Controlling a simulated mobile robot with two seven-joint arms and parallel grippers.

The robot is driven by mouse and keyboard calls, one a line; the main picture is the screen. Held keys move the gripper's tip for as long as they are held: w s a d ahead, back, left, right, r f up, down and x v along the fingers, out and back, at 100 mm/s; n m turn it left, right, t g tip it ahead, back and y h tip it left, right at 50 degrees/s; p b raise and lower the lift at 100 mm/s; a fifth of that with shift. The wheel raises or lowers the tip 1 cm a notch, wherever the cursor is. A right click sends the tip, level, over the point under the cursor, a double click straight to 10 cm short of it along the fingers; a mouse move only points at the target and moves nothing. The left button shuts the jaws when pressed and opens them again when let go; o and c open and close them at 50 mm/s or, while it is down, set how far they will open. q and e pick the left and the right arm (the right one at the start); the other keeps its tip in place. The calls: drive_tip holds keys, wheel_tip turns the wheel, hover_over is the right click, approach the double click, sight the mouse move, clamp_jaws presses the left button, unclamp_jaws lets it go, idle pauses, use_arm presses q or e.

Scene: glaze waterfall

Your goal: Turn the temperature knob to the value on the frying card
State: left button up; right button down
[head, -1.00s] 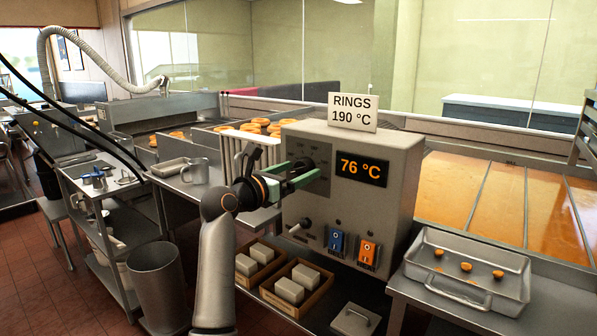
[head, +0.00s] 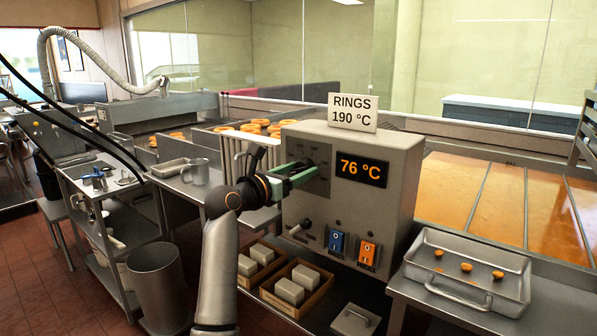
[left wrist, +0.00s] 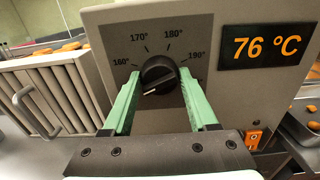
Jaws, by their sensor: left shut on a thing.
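The temperature knob (left wrist: 158,72) is black and round, on the front panel of a grey control box (head: 400,210). Dial marks 160°, 170°, 180° and 190° surround it. A white line on the knob shows at its lower left, below the 160° mark. My left gripper (left wrist: 160,76) has its green fingers on either side of the knob, shut on it; the gripper also shows in the head view (head: 302,172), where it largely hides the knob. The frying card (head: 352,112) on the box reads RINGS 190 °C. The display (head: 361,169) reads 76 °C. My right gripper is out of view.
Below the knob are a small lever (head: 300,228), a blue switch (head: 337,243) and an orange switch (head: 368,255). A metal tray (head: 470,295) with small orange pieces stands at the right. Boxes of pale blocks (head: 290,291) sit underneath.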

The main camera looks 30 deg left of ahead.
use_arm(q)
drive_tip(key=c, duration=0.3)
drive_tip(key=shift+c, duration=0.2)
